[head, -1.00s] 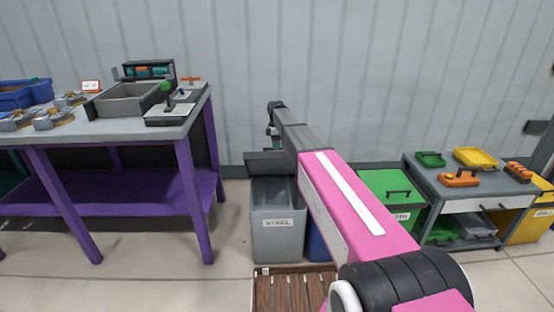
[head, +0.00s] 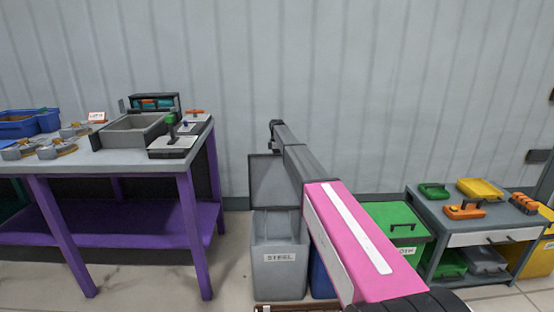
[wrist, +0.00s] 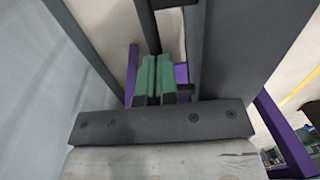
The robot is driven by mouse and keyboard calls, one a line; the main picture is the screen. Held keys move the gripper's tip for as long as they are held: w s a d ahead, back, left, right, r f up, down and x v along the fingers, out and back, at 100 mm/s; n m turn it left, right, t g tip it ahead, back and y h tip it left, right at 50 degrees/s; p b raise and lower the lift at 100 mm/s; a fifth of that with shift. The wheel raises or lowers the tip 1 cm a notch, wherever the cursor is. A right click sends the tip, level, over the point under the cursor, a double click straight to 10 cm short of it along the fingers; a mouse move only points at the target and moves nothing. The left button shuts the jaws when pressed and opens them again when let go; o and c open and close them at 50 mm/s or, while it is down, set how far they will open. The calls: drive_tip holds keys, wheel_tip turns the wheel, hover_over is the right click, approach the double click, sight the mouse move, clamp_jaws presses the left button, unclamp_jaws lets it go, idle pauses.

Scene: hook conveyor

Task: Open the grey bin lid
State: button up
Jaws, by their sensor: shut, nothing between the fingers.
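The grey bin (head: 279,270), labelled STEEL, stands on the floor against the wall. Its grey lid (head: 270,182) stands up nearly upright at the back of the bin, and the bin's mouth is uncovered. My arm crosses in front of the lid's right side and hides part of it. In the wrist view my gripper (wrist: 156,75) has its green fingers together with nothing between them. Dark grey panels, seemingly the lid (wrist: 245,50), lie close beside and beyond the fingers; I cannot tell whether they touch. In the head view the fingers are not clear.
A purple-legged workbench (head: 97,162) with trays stands at left. A blue bin (head: 321,275) and a green bin (head: 402,224) stand to the right of the grey bin, partly behind my arm. A low grey table (head: 477,221) is further right. Floor shows between workbench and grey bin.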

drive_tip(key=o, duration=0.3)
drive_tip(key=shift+s+f, duration=0.2)
drive_tip(key=shift+f, duration=0.25)
drive_tip(key=shift+o, duration=0.2)
drive_tip(key=shift+w, duration=0.15)
drive_tip(key=w+f, duration=0.1)
drive_tip(key=w, duration=1.1)
drive_tip(key=shift+w+f, duration=0.3)
drive_tip(key=shift+r, duration=0.15)
wheel_tip(320, 180, up, 10)
drive_tip(key=w, duration=0.1)
drive_tip(key=shift+r, duration=0.25)
idle(0.4)
